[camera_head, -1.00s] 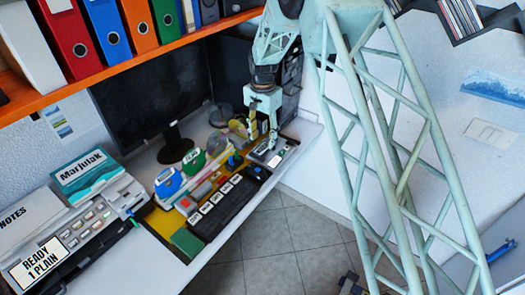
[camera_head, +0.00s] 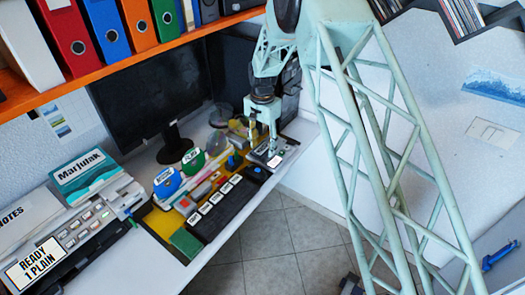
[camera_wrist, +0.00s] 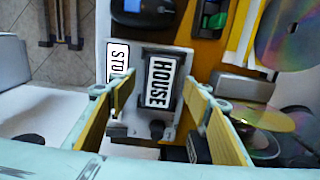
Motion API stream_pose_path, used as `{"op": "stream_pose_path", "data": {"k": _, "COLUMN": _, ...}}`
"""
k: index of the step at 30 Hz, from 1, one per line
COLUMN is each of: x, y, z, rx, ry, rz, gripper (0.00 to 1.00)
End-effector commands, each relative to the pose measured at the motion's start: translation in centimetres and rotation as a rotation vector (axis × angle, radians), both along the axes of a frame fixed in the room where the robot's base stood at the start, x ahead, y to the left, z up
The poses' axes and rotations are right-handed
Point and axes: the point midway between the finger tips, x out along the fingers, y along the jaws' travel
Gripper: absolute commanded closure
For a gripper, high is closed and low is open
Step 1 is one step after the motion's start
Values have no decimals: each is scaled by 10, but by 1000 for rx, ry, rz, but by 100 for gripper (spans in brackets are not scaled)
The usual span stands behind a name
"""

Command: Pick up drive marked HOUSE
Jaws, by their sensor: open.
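The drive marked HOUSE (camera_wrist: 159,82) shows in the wrist view as a dark block with a white label, lying on a grey device. My gripper (camera_wrist: 152,112) is open, with its yellow-padded fingers on either side of the drive's near end. I cannot tell whether they touch it. In the head view my gripper (camera_head: 263,142) points down over the right end of the desk, at the grey device (camera_head: 273,154).
A black rack with several white-labelled drives (camera_head: 214,205) is left of the gripper. Blue and green round-topped items (camera_head: 167,182) stand behind it. Shiny discs (camera_wrist: 286,35) lie to the right in the wrist view. The desk's front edge is close, with floor beyond.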

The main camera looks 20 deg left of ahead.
Motion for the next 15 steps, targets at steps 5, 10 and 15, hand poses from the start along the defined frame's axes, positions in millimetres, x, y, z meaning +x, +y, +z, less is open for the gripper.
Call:
{"op": "stream_pose_path", "data": {"k": 5, "x": 0, "y": 0, "z": 0, "rx": 0, "ry": 0, "rz": 0, "gripper": 57}}
{"op": "stream_pose_path", "data": {"k": 10, "x": 0, "y": 0, "z": 0, "rx": 0, "ry": 0, "rz": 0, "gripper": 73}}
{"op": "stream_pose_path", "data": {"k": 15, "x": 0, "y": 0, "z": 0, "rx": 0, "ry": 0, "rz": 0, "gripper": 83}}
